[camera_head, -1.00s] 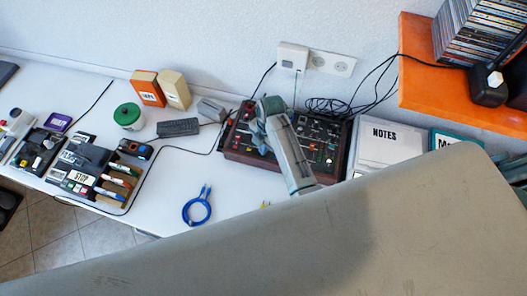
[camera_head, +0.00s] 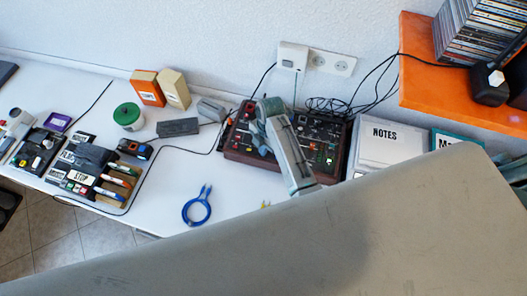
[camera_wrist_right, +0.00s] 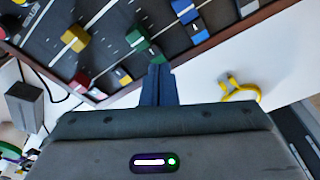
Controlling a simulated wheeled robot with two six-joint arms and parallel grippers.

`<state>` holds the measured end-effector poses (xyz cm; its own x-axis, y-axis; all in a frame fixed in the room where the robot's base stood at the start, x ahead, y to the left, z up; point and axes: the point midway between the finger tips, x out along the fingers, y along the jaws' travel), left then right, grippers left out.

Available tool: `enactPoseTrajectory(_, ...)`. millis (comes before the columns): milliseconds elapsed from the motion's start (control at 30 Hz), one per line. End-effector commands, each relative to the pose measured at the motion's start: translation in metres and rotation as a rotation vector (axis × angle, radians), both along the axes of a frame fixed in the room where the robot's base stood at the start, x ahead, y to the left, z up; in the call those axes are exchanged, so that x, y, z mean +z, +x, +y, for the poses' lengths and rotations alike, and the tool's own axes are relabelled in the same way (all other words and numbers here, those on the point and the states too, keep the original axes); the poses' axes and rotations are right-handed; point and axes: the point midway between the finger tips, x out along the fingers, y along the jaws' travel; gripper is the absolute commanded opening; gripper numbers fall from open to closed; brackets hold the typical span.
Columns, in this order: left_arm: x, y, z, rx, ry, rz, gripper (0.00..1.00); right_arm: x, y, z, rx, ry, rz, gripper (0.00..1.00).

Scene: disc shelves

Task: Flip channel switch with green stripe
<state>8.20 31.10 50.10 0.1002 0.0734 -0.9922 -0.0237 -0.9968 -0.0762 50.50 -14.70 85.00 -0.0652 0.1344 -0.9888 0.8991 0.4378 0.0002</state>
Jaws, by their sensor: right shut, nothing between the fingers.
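The mixer panel (camera_head: 236,150), dark with a wooden rim, stands against the wall in the head view. The right wrist view shows its coloured caps close up: a green cap with a pale stripe (camera_wrist_right: 137,38), a yellow cap (camera_wrist_right: 75,38), a red cap (camera_wrist_right: 80,82) and a blue cap (camera_wrist_right: 185,11). My right gripper (camera_wrist_right: 158,72) is shut and empty, its tips at the panel's edge just beside the green cap. I cannot tell whether they touch anything. In the head view my right arm hides part of the panel. My left gripper is out of view.
A blue cable loop (camera_head: 197,208) lies on the white table. A notes case (camera_head: 385,160) stands right of the mixer, and black cables (camera_head: 335,106) lie behind it. A yellow clip-like thing (camera_wrist_right: 240,91) lies beside the panel. An orange shelf (camera_head: 440,95) juts out at right.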

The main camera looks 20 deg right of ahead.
Motion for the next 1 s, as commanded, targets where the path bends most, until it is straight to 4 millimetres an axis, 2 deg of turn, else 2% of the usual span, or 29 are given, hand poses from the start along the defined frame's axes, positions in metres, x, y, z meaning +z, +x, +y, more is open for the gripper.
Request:
enactPoseTrajectory(700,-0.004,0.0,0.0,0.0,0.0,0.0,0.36,-0.012,0.0,0.0,0.0,-0.001,0.002,0.0)
enactPoseTrajectory(833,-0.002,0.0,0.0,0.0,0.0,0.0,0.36,-0.009,-0.001,0.0,0.0,-0.001,0.002,0.0)
enactPoseTrajectory(1000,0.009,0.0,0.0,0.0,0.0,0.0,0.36,0.006,0.0,0.0,0.0,0.0,0.001,0.0)
